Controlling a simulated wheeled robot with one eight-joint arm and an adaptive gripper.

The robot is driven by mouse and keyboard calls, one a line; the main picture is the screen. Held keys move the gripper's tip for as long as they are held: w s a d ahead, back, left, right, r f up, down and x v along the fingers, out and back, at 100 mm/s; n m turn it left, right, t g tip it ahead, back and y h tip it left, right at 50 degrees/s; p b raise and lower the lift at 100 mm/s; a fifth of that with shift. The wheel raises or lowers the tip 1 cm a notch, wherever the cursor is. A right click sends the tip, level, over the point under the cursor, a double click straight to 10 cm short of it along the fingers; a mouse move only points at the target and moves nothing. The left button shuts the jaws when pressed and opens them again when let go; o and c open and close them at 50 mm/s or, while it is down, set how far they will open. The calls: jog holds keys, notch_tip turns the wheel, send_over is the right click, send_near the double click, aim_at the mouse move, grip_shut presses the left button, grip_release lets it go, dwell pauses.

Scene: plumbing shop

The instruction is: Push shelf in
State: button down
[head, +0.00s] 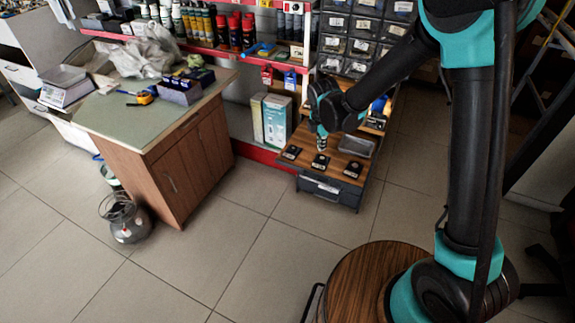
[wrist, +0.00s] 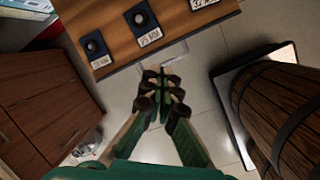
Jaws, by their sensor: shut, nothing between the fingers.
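A wooden shelf (head: 300,163) sticks out from the rack at the back right in the head view. Several small dark items with white labels stand on it. A dark grey drawer front (head: 330,190) with a handle is below its top. In the wrist view the shelf (wrist: 110,45) fills the top, and its front edge runs slantwise. My gripper (head: 321,146) points down near the shelf in the head view. Its fingers (wrist: 163,75) are shut and empty, with floor behind them in the wrist view. I cannot tell if they touch the shelf.
A wooden cabinet (head: 185,165) with a green top stands to the left of the shelf. Boxes (head: 275,120) stand beside the rack. Tiled floor (head: 250,250) in front of the shelf is clear.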

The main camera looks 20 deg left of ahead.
aim_at(288, 164)
jog(key=s+a+f+n, duration=0.3)
jog(key=a+n, duration=0.1)
jog(key=a, duration=0.3)
jog(key=s+a+f+n, duration=0.2)
jog(key=a+f+n, duration=0.2)
jog(key=a, duration=0.2)
jog(key=x, duration=0.3)
jog(key=w+x, duration=0.1)
jog(key=x, duration=0.3)
jog(key=w+x, duration=0.1)
jog(key=x, duration=0.2)
jog(key=shift+w+a, duration=0.25)
jog(key=shift+w, duration=0.65)
